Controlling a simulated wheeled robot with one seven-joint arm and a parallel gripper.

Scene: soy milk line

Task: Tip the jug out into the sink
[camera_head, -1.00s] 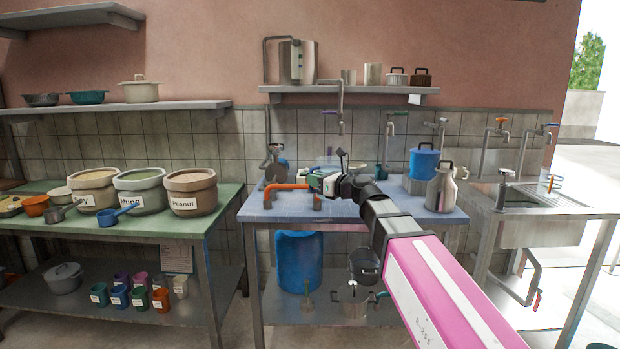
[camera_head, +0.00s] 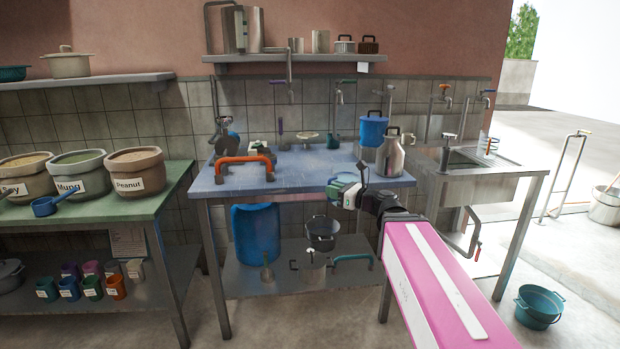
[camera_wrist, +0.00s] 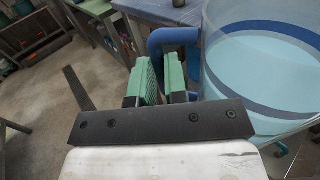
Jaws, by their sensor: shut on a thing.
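In the wrist view the jug (camera_wrist: 262,75) is a large clear vessel with a dark blue band and pale blue contents, on the right side. My gripper (camera_wrist: 158,75) has green finger pads closed on its blue handle (camera_wrist: 176,38). The jug looks roughly upright there, and its lower part is cut off. In the head view my gripper (camera_head: 343,188) is at the front edge of the blue table, left of the sink. I cannot make out the jug there. The steel sink (camera_head: 510,184) stands at the right, with its basin open on top.
The blue-topped table (camera_head: 300,178) carries an orange pipe handle (camera_head: 243,160), a steel can (camera_head: 391,158) and a blue pot (camera_head: 373,132). Taps (camera_head: 445,92) hang on the wall above the sink. A teal bucket (camera_head: 538,308) stands on the floor, lower right. Open floor lies right of the sink.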

